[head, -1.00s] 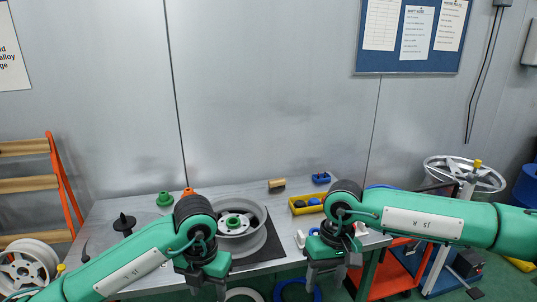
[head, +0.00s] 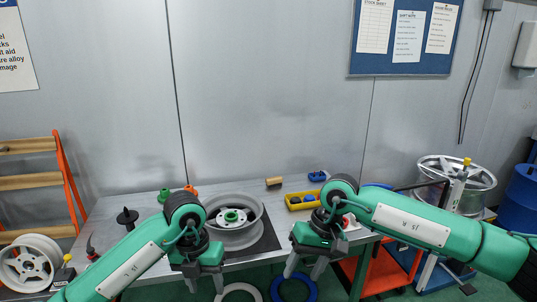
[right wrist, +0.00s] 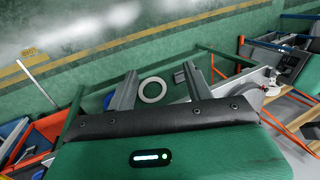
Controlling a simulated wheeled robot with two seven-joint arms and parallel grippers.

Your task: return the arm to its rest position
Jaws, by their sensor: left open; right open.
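My left gripper (head: 204,284) hangs open and empty in front of the table's front edge, below the wheel. My right gripper (head: 304,271) also hangs open, just right of it, with its fingers pointing down past the table edge. In the right wrist view the right gripper's two fingers (right wrist: 157,84) stand apart with nothing held between them. A grey wheel with a green-and-white hub (head: 232,217) lies on the grey table (head: 130,198), behind my grippers. My left arm partly hides the table's left front.
A white ring (head: 239,291) and a blue ring (head: 294,289) lie below the table. An orange rack (head: 66,175) stands left; a silver rim on a stand (head: 482,181) and blue barrel (head: 519,198) stand right.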

